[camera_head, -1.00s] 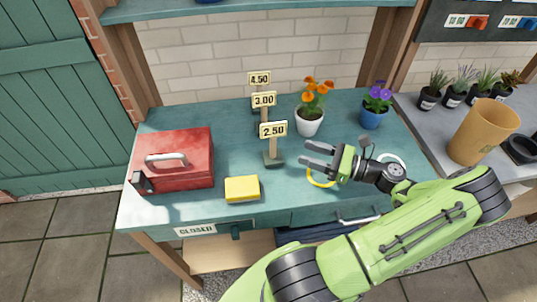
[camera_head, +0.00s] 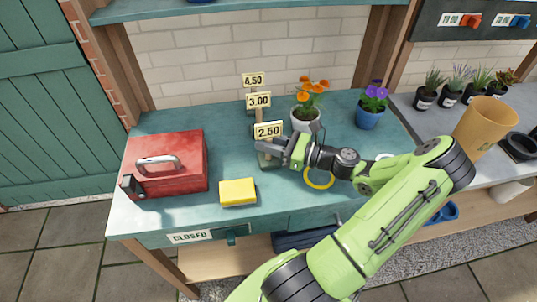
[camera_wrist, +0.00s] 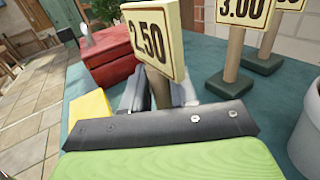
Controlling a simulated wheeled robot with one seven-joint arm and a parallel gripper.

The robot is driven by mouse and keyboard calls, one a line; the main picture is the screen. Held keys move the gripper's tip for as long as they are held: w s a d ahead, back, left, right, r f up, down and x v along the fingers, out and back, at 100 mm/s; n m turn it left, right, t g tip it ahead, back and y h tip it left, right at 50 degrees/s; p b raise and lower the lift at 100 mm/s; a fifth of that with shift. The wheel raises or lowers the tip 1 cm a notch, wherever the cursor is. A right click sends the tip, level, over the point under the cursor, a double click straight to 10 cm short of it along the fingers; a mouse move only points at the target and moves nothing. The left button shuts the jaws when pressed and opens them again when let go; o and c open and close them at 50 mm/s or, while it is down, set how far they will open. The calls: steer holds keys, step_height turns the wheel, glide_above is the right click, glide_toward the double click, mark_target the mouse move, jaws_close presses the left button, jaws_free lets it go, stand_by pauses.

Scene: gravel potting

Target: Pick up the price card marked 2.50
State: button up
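The price card marked 2.50 (camera_head: 268,130) is a cream sign on a wooden post with a dark base, upright on the teal bench. In the wrist view the 2.50 card (camera_wrist: 152,38) looms close and looks tilted by the camera angle. My gripper (camera_head: 264,149) is at the post just below the card. In the wrist view its grey fingers (camera_wrist: 160,93) lie on either side of the post; whether they press on it is unclear. The 3.00 card (camera_head: 258,101) and 4.50 card (camera_head: 253,80) stand behind it.
A red toolbox (camera_head: 165,165) and yellow sponge (camera_head: 238,192) are left of the gripper. An orange-flowered white pot (camera_head: 305,120) and a blue pot (camera_head: 369,117) stand to the right behind. A yellow ring (camera_head: 319,180) lies under my arm.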

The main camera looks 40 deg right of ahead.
jaws_close()
